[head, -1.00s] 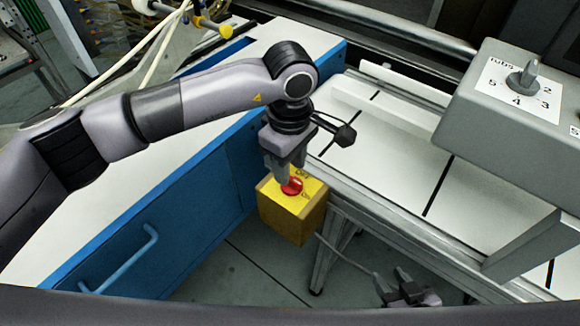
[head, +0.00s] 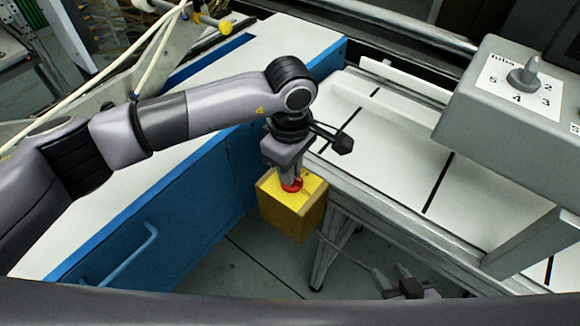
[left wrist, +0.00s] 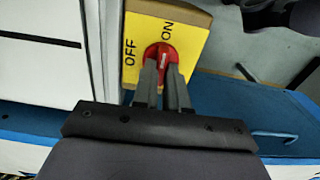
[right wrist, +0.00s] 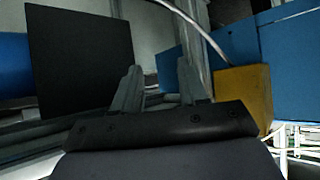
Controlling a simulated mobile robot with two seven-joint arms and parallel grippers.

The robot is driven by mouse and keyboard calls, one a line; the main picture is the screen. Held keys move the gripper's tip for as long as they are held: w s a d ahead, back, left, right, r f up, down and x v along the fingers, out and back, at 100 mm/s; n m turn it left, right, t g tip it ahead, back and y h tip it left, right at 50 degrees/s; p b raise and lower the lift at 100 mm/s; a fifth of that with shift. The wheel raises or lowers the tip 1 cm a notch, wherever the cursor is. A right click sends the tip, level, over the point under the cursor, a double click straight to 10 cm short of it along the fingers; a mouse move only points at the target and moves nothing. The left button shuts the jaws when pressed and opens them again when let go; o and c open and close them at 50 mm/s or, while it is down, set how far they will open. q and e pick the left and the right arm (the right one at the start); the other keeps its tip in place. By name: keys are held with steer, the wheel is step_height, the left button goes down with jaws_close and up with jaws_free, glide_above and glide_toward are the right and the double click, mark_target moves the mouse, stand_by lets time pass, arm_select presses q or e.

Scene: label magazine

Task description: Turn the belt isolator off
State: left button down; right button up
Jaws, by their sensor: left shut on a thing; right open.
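The belt isolator is a yellow box (head: 290,212) with a red knob (head: 292,186) on its top, at the end of the conveyor frame. In the left wrist view the red knob (left wrist: 161,56) sits on the yellow face (left wrist: 190,35) of the box, with OFF printed at its left and ON at its upper right. A pale mark on the knob points roughly upward, between the two words. My left gripper (head: 289,177) is shut on the knob from above, its fingers hiding part of it. My right gripper (head: 405,280) is open and empty, low at the front; the box (right wrist: 246,92) stands right of it in the right wrist view.
A blue cabinet (head: 185,225) with a handle stands left of the isolator. The white conveyor bed (head: 400,150) lies to the right. A grey panel with a numbered dial (head: 524,78) overhangs it. A cable (head: 345,255) hangs below the box.

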arm_select(q)
steer(key=shift+f+n+b, duration=0.15)
steer(key=shift+n+b, duration=0.7)
steer(key=shift+n, duration=0.25)
steer(key=n+b, duration=0.1)
steer(key=n, duration=0.1)
steer(key=shift+s+n+b, duration=0.1)
steer(key=shift+n+b, duration=0.25)
steer(key=shift+n, duration=0.05)
steer(key=n+b, duration=0.2)
steer(key=n, duration=0.1)
steer(key=shift+n, duration=0.3)
steer(key=shift+s+n+b, duration=0.1)
steer(key=shift+n+b, duration=0.4)
steer(key=shift+n, duration=0.4)
steer(key=n+b, duration=0.1)
steer(key=n, duration=0.1)
steer(key=shift+n, duration=0.3)
steer(key=shift+s+r+n+b, duration=0.15)
steer(key=shift+n+b, duration=0.85)
steer(key=shift+n, duration=1.3)
arm_select(e)
step_height(320, 180, down, 7)
steer(key=w+a, duration=0.1)
steer(key=shift+a+r, duration=0.15)
steer(key=shift+a, duration=0.05)
arm_select(q)
steer(key=c, duration=1.2)
jaws_free()
